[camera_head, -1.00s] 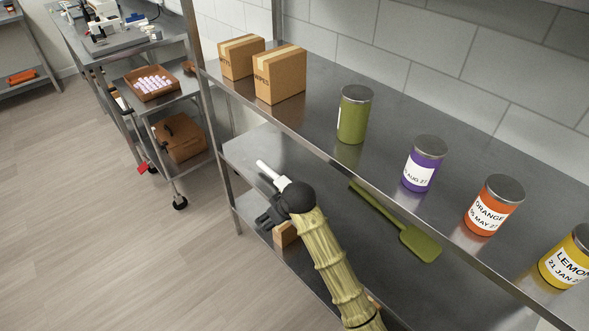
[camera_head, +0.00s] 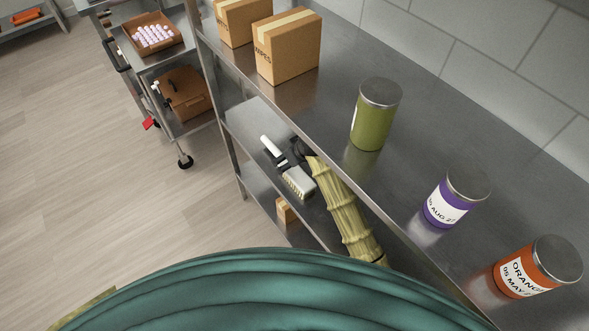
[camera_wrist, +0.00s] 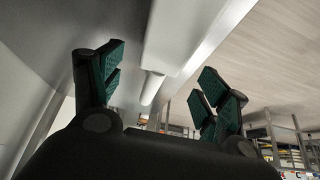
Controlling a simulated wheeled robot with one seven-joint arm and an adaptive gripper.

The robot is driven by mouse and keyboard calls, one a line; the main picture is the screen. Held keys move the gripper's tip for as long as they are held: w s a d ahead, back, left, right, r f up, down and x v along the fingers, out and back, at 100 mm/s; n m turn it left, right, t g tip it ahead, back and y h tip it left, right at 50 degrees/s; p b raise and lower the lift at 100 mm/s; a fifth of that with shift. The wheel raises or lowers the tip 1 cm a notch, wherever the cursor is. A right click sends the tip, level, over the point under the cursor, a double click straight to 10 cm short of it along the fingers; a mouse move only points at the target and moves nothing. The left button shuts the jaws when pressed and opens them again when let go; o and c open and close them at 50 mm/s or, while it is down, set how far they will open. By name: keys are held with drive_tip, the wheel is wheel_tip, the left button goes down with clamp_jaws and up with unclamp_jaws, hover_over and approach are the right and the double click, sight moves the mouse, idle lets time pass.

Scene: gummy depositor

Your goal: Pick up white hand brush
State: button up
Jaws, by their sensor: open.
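The white hand brush (camera_head: 272,146) lies on the middle shelf, its handle pointing to the back left and its pale bristled head toward the front right. In the wrist view the brush (camera_wrist: 176,38) lies between and beyond my open fingers. My gripper (camera_wrist: 157,84) is open, with green-padded fingers on either side of the brush. In the head view my dark gripper (camera_head: 294,154) is at the brush, near where the handle meets the head. Whether the fingers touch it cannot be told.
The upper shelf above my arm holds cardboard boxes (camera_head: 290,50), a green jar (camera_head: 373,120), a purple jar (camera_head: 450,205) and an orange jar (camera_head: 530,270). A small box (camera_head: 287,212) sits on a lower shelf. A trolley (camera_head: 190,120) stands to the left.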

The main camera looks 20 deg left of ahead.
drive_tip(key=p+x, duration=0.1)
drive_tip(key=x, duration=0.2)
drive_tip(key=shift+w+a, duration=0.15)
drive_tip(key=shift+a, duration=0.05)
drive_tip(key=shift+w+a+f+p, duration=0.15)
drive_tip(key=shift+a+f+p, duration=0.15)
drive_tip(key=shift+f, duration=0.35)
drive_tip(key=shift+d, duration=0.1)
drive_tip(key=c, duration=1.2)
